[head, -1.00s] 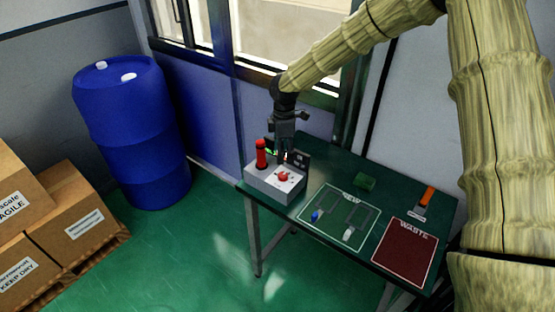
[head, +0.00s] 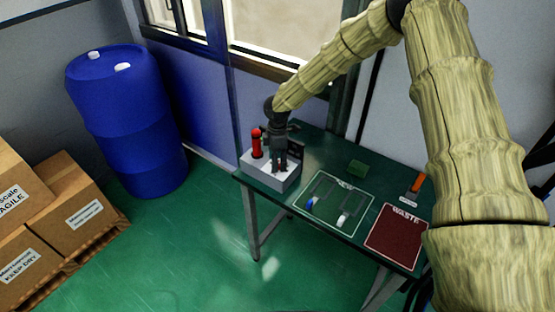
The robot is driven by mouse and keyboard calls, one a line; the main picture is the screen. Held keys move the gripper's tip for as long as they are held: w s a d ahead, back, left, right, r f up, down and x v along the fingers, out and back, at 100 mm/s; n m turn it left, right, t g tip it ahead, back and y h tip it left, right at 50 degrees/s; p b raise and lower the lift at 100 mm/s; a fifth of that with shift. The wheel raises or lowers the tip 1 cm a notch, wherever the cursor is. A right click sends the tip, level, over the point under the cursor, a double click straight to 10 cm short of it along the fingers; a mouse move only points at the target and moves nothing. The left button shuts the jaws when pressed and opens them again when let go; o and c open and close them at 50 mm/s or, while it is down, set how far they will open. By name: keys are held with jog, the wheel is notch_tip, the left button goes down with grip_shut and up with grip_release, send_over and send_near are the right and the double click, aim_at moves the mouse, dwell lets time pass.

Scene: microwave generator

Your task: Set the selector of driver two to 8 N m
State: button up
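A grey box (head: 258,178) stands at the left end of the green table. A red upright cylinder (head: 257,146) stands on its left side. My gripper (head: 279,170) points down over the top of the box, in front of its middle. It hides the red knob there, so I cannot tell whether the fingers touch or close around it. The scale marks and the 8 N m mark are too small to read. Which part is driver two cannot be told.
A blue barrel (head: 130,120) and cartons (head: 75,212) stand left on the floor.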

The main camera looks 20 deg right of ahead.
jog(key=shift+s, duration=0.2)
jog(key=shift+s+r, duration=0.5)
jog(key=shift+s, duration=0.35)
jog(key=shift+w+f, duration=0.5)
jog(key=shift+f, duration=0.05)
jog(key=c, duration=0.4)
jog(key=shift+w+f, duration=0.1)
jog(key=shift+w, duration=0.1)
jog(key=c, duration=0.3)
jog(key=shift+r, duration=0.25)
jog(key=c, duration=0.3)
